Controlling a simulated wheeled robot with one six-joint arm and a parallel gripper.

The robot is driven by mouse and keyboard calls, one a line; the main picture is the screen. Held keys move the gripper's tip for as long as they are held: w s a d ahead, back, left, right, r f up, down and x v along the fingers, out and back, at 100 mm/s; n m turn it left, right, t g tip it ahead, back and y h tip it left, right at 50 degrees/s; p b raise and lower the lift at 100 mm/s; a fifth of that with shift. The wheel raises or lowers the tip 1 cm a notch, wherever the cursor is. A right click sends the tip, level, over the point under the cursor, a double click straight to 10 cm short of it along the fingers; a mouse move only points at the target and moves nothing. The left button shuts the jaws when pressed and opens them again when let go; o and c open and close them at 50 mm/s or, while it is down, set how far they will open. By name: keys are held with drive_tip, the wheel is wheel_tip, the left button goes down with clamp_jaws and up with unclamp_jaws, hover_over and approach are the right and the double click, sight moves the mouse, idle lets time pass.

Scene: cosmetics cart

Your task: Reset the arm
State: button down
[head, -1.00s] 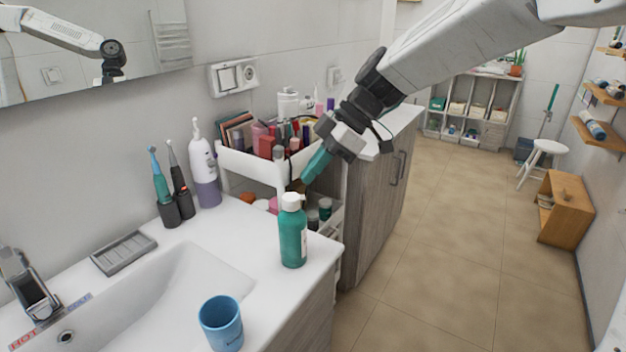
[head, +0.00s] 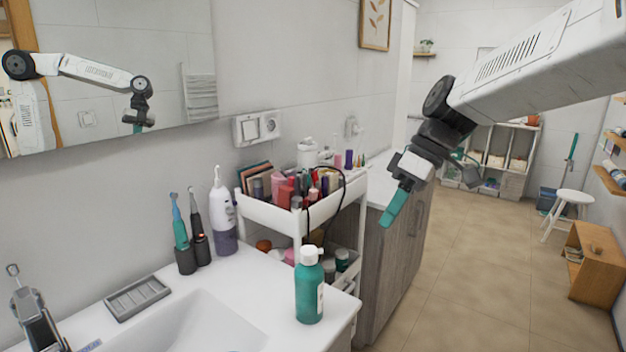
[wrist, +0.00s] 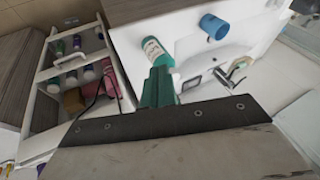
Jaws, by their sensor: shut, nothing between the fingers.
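My gripper (head: 393,208) has teal fingers and hangs from the arm at the right of the head view, pointing down and to the left. Its fingers are together with nothing between them. It is in the air beside the wooden cabinet, to the right of the cosmetics cart (head: 268,213). In the wrist view the shut fingers (wrist: 158,88) show at the centre, with the cart to the left and the sink counter to the right.
A green pump bottle (head: 309,290) stands on the counter's right corner. The cart's top tray is full of cosmetics, with a dark cable looping over its side. A wooden cabinet (head: 402,250) stands behind. A blue cup (wrist: 213,26) stands by the sink.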

drive_tip(key=s+d+f+m+t+h, duration=0.1)
drive_tip(key=s+d+f+m+h, duration=0.1)
drive_tip(key=s, duration=0.6)
drive_tip(key=s+d+f+m+h, duration=0.1)
drive_tip(key=s+d+f+m, duration=0.1)
drive_tip(key=s+d+m, duration=0.3)
drive_tip(key=s+d+f+m+t+h, duration=0.1)
drive_tip(key=s+d+m, duration=0.3)
drive_tip(key=s, duration=0.7)
drive_tip(key=shift+s+d+f+t+h, duration=0.2)
drive_tip(key=shift+d+f+t+h, duration=0.1)
drive_tip(key=shift+f+h, duration=0.4)
drive_tip(key=shift+a+r, duration=0.1)
drive_tip(key=shift+r, duration=0.05)
